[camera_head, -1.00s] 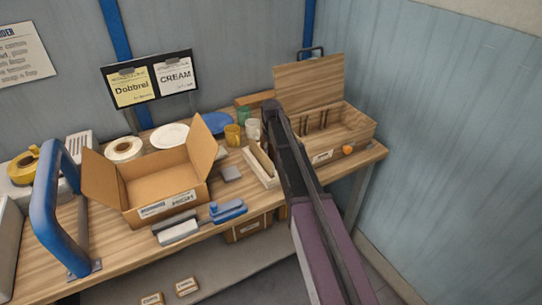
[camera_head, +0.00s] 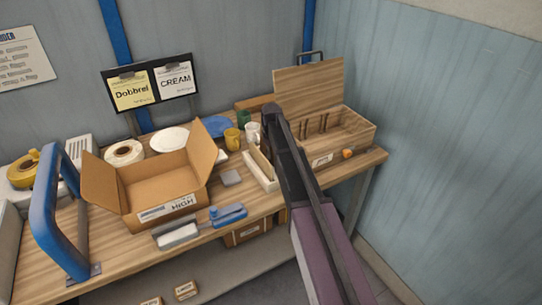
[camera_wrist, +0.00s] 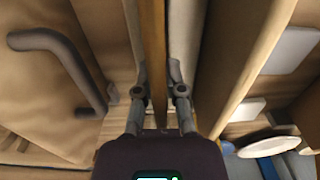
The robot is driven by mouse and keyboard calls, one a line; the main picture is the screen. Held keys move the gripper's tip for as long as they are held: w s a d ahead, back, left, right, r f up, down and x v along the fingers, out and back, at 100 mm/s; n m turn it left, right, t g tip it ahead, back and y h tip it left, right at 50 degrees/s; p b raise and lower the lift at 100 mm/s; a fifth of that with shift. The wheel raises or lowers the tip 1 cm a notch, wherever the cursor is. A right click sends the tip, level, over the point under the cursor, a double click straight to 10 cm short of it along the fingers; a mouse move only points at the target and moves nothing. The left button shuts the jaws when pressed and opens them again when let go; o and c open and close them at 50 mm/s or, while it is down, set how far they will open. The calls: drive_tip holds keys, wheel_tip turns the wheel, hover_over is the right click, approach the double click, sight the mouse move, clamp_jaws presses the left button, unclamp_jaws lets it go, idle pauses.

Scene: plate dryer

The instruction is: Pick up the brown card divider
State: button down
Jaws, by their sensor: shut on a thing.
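The brown card divider (camera_wrist: 153,50) shows edge-on in the wrist view as a narrow upright strip. My gripper (camera_wrist: 157,75) has one finger on each side of it and is shut on it. In the head view the small pale tray (camera_head: 262,180) with a tan card in it stands on the bench, just left of my arm. My arm covers the gripper there, so the divider's lower edge and its clearance from the tray cannot be told.
An open wooden box (camera_head: 345,135) with slots stands right of my arm, lid raised. An open cardboard box (camera_head: 160,190) is to the left. Yellow (camera_head: 232,138) and white (camera_head: 253,131) mugs stand behind the tray. A blue-handled tool (camera_head: 229,215) lies near the front edge.

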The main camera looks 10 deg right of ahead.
drive_tip(key=shift+r, duration=0.15)
wheel_tip(320, 180, up, 10)
drive_tip(key=p, duration=1)
drive_tip(key=shift+f, duration=0.2)
wheel_tip(320, 180, up, 5)
drive_tip(key=p, duration=0.5)
drive_tip(key=shift+r, duration=0.15)
idle(0.4)
drive_tip(key=shift+f+b, duration=0.55)
drive_tip(key=shift+f, duration=0.05)
drive_tip(key=shift+s, duration=0.1)
